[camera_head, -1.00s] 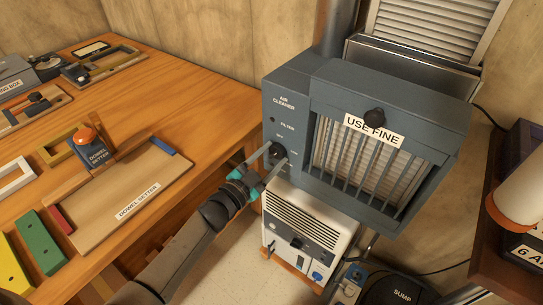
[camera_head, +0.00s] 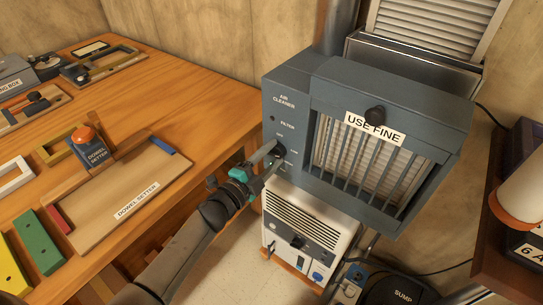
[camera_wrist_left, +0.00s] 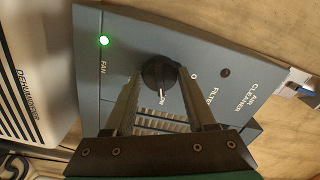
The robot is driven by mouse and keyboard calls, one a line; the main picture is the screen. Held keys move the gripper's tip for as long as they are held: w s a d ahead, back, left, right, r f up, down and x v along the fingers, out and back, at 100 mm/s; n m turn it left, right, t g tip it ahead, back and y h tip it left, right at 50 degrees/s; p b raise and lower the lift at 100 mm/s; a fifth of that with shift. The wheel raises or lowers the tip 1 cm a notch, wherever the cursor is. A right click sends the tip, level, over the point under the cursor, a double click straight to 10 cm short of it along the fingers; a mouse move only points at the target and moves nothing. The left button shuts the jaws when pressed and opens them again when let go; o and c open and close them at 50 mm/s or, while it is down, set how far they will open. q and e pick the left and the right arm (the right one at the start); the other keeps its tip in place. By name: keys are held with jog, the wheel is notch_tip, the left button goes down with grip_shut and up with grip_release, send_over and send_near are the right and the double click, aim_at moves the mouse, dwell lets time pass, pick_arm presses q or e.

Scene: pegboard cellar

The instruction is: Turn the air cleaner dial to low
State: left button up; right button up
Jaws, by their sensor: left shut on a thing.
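The air cleaner (camera_head: 290,88) is a blue-grey box with a barred front. Its black round dial (camera_head: 280,149) is on the narrow left panel, mostly hidden by the fingers. My left gripper (camera_head: 275,155) is shut on the dial. A green lamp (camera_wrist_left: 104,41) glows by the word FAN. My right gripper is not in view.
A white dehumidifier (camera_head: 310,222) stands below the air cleaner. The wooden bench (camera_head: 190,105) on the left carries a dowel setter tray (camera_head: 110,222) and other jigs. A dark shelf (camera_head: 485,235) is at the right, and a sump unit (camera_head: 395,290) is low down.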

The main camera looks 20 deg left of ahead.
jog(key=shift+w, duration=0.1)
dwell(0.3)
pick_arm(q)
jog(key=o, duration=1.4)
jog(key=shift+c, duration=0.2)
jog(key=shift+s+a, duration=0.15)
jog(key=shift+s, duration=0.35)
jog(key=p+v, duration=0.2)
jog(key=v, duration=1.2)
jog(key=shift+p, duration=0.4)
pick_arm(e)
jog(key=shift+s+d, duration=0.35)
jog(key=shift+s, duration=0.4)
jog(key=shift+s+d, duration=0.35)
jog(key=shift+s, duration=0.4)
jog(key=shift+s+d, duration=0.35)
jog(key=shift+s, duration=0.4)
pick_arm(q)
jog(key=shift+s+a, duration=0.1)
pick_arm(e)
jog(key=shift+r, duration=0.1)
